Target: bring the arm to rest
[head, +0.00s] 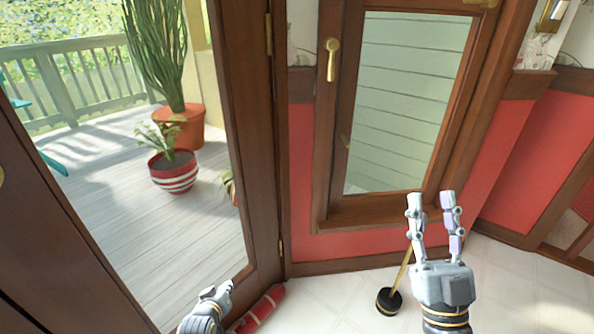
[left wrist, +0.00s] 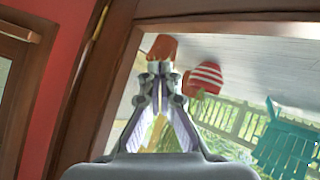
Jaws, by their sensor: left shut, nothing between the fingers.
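My left gripper (head: 221,291) is low in the head view, in front of the glass door's lower right part. In the left wrist view its fingers (left wrist: 160,70) meet at the tips, shut with nothing between them. My right gripper (head: 432,200) points upward in front of the window's lower right part. Its two fingers are apart and nothing shows between them. Most of my left arm is out of the head view.
A brown-framed glass door (head: 262,150) looks onto a deck with potted plants. A window with a brass handle (head: 331,60) is beside it. A red striped roll (head: 265,305) lies at the door's foot. A black-based stand (head: 388,301) is on the white floor near my right gripper.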

